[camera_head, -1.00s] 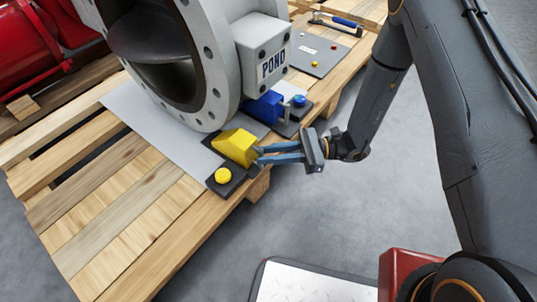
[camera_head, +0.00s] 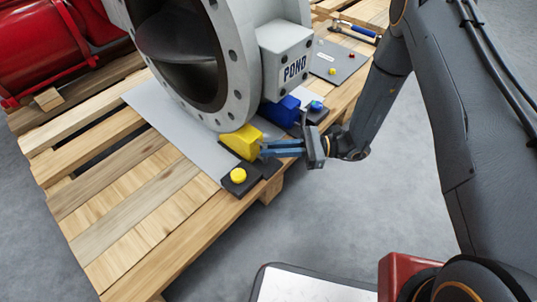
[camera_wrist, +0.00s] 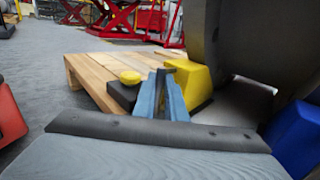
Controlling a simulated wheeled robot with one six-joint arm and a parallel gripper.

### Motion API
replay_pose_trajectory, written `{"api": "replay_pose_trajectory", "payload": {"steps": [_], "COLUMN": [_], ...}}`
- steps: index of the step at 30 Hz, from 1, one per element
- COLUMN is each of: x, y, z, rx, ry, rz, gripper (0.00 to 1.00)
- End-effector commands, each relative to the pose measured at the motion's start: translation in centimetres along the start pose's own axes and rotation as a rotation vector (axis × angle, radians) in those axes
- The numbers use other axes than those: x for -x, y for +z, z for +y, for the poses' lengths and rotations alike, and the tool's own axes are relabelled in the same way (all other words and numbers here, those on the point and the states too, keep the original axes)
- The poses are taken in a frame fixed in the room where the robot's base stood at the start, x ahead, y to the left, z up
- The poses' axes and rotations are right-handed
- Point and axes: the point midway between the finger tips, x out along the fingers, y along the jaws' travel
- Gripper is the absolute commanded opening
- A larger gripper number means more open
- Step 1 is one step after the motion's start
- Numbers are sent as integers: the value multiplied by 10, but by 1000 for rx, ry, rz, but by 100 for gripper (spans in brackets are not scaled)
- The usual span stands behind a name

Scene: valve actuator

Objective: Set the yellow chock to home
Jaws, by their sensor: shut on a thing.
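The yellow chock (camera_head: 242,142) sits on its dark base plate at the pallet's near edge, with its inner end close against the underside of the valve's grey flange (camera_head: 238,90). Whether they touch is hidden. A round yellow button (camera_head: 238,175) is on the same dark plate in front of it. My gripper (camera_head: 264,148) reaches in from the right, its blue fingers shut at the chock's outer side. In the wrist view the fingers (camera_wrist: 172,80) close on a dark upright piece beside the yellow chock (camera_wrist: 196,84), which looks like its handle.
A panel with small buttons (camera_head: 338,60) and a hammer (camera_head: 356,32) lie behind.

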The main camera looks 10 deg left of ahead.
Motion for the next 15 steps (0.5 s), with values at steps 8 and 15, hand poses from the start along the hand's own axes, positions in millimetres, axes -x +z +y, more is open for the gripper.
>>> {"api": "replay_pose_trajectory", "payload": {"steps": [8, 15], "x": [-3, 0], "y": [1, 0], "z": [-5, -4], "rx": [5, 3], "ry": [-6, -7], "rz": [2, 1], "gripper": [19, 19]}}
